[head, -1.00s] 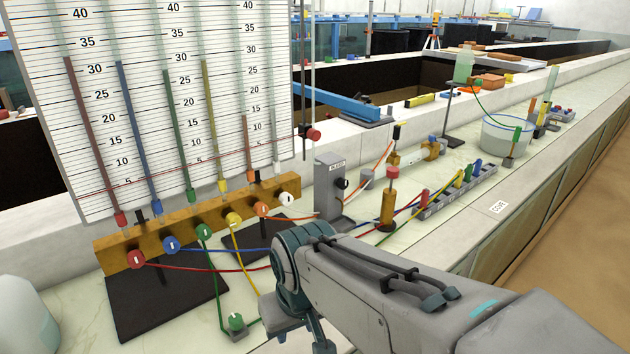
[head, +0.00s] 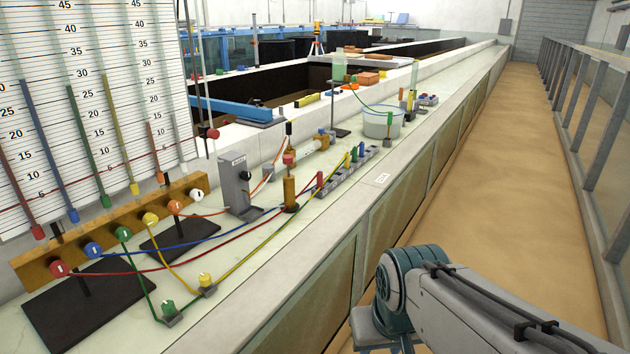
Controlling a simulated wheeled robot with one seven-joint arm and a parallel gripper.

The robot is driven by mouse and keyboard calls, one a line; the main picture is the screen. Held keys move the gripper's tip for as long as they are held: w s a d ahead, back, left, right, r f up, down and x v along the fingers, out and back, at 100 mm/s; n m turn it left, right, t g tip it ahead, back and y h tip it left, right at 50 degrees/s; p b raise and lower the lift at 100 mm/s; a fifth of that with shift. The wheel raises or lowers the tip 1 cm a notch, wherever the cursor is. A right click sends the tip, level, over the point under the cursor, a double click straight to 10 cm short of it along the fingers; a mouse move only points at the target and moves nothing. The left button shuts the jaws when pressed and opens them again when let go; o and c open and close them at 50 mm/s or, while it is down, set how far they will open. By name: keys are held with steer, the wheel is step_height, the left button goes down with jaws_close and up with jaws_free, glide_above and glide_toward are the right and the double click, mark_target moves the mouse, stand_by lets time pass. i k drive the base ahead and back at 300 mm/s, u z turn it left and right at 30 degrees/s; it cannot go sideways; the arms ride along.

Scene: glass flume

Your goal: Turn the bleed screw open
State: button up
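A grey upright box (head: 235,187) stands on the bench behind the manometer valves, with a small label near its top that I cannot read clearly. A black knob (head: 245,175) sticks out of its right side; this may be the bleed screw, but I cannot confirm it. The knob's turned position is too small to tell. My arm (head: 450,300) shows at the lower right, over the walkway side of the bench and well apart from the box. My gripper's fingers are not visible in this view.
A manometer board (head: 85,110) with coloured tubes stands at the left, above a brass manifold (head: 35,262) with several coloured knobs. Coloured hoses cross the bench to a brass post (head: 290,190) and a connector strip (head: 345,173). A water bucket (head: 382,123) stands farther back. The walkway (head: 490,190) is clear.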

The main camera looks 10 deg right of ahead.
mark_target(245, 176)
steer(key=z, duration=0.1)
steer(key=k, duration=0.3)
steer(key=z, duration=0.9)
steer(key=i, duration=1.3)
steer(key=u, duration=0.9)
steer(key=i, duration=0.8)
steer(key=u, duration=1.3)
steer(key=i, duration=0.2)
steer(key=u, duration=0.1)
